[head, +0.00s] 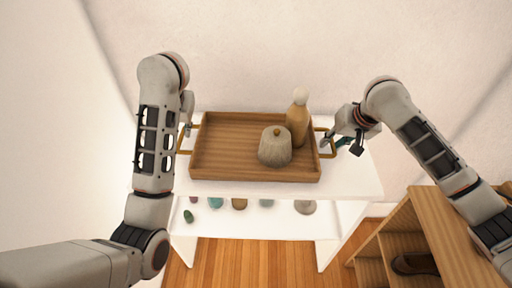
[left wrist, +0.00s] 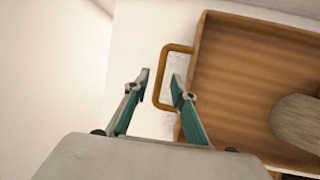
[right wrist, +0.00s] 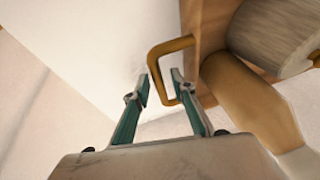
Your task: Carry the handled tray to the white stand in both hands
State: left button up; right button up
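The wooden handled tray (head: 225,175) rests on a white two-level stand (head: 355,183). No other white stand is in view.
Several small objects, among them a teal one (head: 215,202) and a grey one (head: 305,207), sit on the lower shelf. A wooden shelf unit (head: 425,215) with a dark shoe stands at the lower right. A pale wall is close behind the stand; wooden floor (head: 250,255) shows in front.

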jog(key=shift+s+r, duration=0.1)
jog(key=shift+r, duration=0.15)
pick_arm(q)
jog(key=shift+v, duration=1.1)
pick_arm(e)
jog(key=v, duration=1.1)
jog(key=shift+r, duration=0.2)
jog(key=shift+s+d, duration=0.1)
